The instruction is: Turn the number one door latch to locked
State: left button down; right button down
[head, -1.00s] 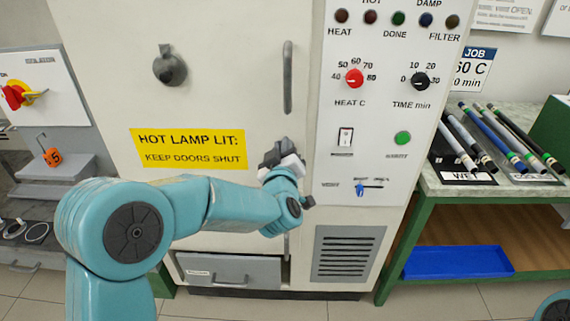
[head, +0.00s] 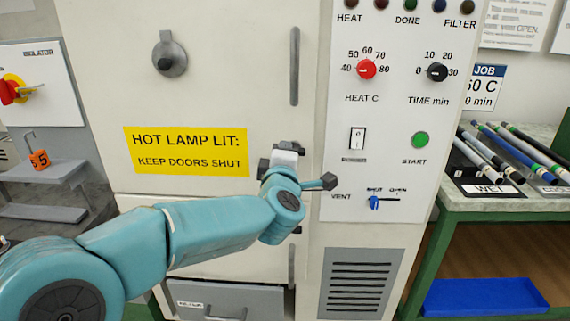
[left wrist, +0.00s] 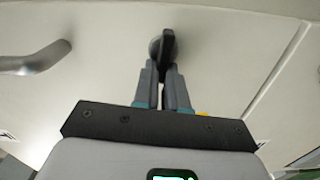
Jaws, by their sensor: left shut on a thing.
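A dark latch lever on a round grey base (left wrist: 167,44) shows at the top middle of the left wrist view. My left gripper (left wrist: 161,88) is shut on this lever, one finger on each side. In the head view my left gripper (head: 270,162) is at the cabinet front, right of the yellow sign, and it hides the held latch. I cannot read a number or a locked mark at either latch. My right gripper is not in view.
Vertical bar handles stand on the upper door (head: 295,66) and lower door (head: 291,264). The control panel (head: 400,130) with dials, switch and blue vent lever (head: 374,203) is close right of my gripper. A drawer (head: 230,298) is below.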

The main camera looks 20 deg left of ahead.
pick_arm(q)
jog(key=shift+f+n+b, duration=0.1)
jog(key=shift+n+b, duration=0.55)
jog(key=shift+n, duration=0.15)
jog(key=c, duration=1.2)
grip_release()
jog(key=p+v, duration=0.1)
jog(key=v, duration=1.5)
jog(key=shift+s, duration=0.15)
